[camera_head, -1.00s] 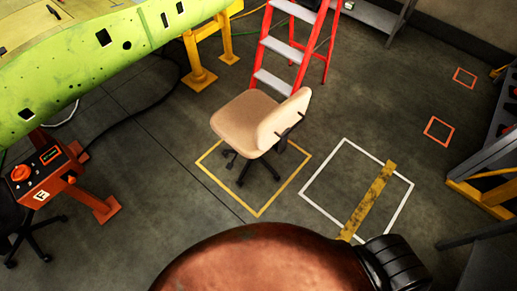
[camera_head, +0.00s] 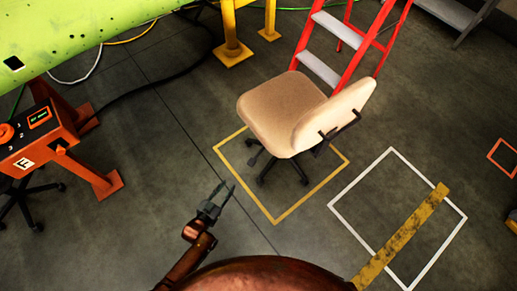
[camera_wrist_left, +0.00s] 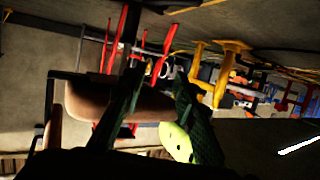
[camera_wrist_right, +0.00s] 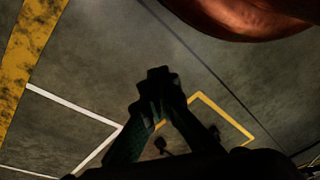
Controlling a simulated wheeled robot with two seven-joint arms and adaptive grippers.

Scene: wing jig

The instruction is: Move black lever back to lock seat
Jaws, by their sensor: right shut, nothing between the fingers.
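The tan office chair (camera_head: 278,108) stands inside a yellow floor outline, its backrest towards the right. A black lever-like bar (camera_head: 342,126) sticks out at the rear of the backrest; I cannot tell its exact setting. My left gripper (camera_head: 225,190) is open and empty, left of and nearer than the chair, apart from it. In the left wrist view its two fingers (camera_wrist_left: 158,85) stand apart, with the tan seat (camera_wrist_left: 85,100) beyond. My right gripper (camera_wrist_right: 158,72) is shut and empty above the floor in the right wrist view; it is not seen in the head view.
A red stepladder (camera_head: 330,45) stands just behind the chair. A green wing panel (camera_head: 60,35) and an orange control stand (camera_head: 45,140) are on the left. A white floor square (camera_head: 345,220) with a yellow strip (camera_head: 405,235) lies right. Floor between is clear.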

